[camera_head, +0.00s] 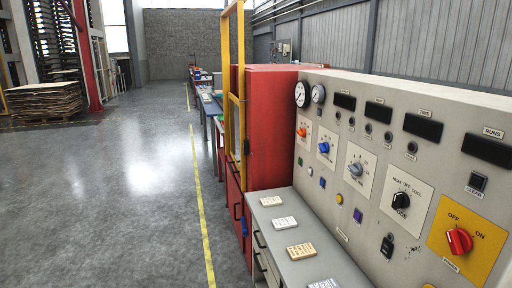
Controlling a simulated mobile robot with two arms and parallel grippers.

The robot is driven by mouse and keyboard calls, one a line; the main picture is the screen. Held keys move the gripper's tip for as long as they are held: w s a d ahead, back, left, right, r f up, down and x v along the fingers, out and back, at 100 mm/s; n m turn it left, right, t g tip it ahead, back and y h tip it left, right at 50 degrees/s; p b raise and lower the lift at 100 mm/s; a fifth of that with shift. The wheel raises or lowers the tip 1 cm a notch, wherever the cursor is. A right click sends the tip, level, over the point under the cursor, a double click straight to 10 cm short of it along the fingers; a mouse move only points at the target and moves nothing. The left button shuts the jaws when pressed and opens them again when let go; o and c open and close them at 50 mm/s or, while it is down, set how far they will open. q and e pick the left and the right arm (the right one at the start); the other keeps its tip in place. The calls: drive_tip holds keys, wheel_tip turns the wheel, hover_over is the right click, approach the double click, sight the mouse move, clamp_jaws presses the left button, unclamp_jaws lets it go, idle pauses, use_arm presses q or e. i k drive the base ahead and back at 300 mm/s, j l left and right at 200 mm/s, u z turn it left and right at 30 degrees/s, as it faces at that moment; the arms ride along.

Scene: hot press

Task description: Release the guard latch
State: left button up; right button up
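A tall yellow guard frame (226,95) stands upright along the left front side of the red press cabinet (273,130). A small dark part (246,146) sits on the frame's near post and may be the guard latch; it is too small to tell its state. Neither of my grippers is in view.
A beige control panel (430,130) with gauges, knobs and a red power switch (459,241) fills the right. Below it a grey counter (262,213) holds several small labelled plates. Open grey floor (110,190) with a yellow line (201,205) lies to the left.

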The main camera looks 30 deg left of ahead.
sight(245, 148)
drive_tip(key=i+j+u, duration=0.2)
drive_tip(key=u, duration=0.15)
drive_tip(key=i+j+u, duration=0.2)
drive_tip(key=u, duration=0.2)
drive_tip(key=i+j+u, duration=0.1)
drive_tip(key=u, duration=0.25)
drive_tip(key=i+j+z, duration=0.1)
drive_tip(key=i+j, duration=0.2)
drive_tip(key=i+j+z, duration=0.1)
drive_tip(key=i+j, duration=0.25)
drive_tip(key=i+j+z, duration=0.1)
drive_tip(key=i+j, duration=0.2)
drive_tip(key=i+j+z, duration=0.1)
drive_tip(key=i+j, duration=0.15)
drive_tip(key=j, duration=0.2)
drive_tip(key=i+j+z, duration=0.1)
drive_tip(key=i+j, duration=0.2)
drive_tip(key=i+j+z, duration=0.1)
drive_tip(key=i+j, duration=0.15)
drive_tip(key=j, duration=0.3)
drive_tip(key=i+j+z, duration=0.1)
drive_tip(key=i+j, duration=0.15)
drive_tip(key=j, duration=0.2)
drive_tip(key=i+j+z, duration=0.1)
drive_tip(key=i+j, duration=0.15)
drive_tip(key=j, duration=0.2)
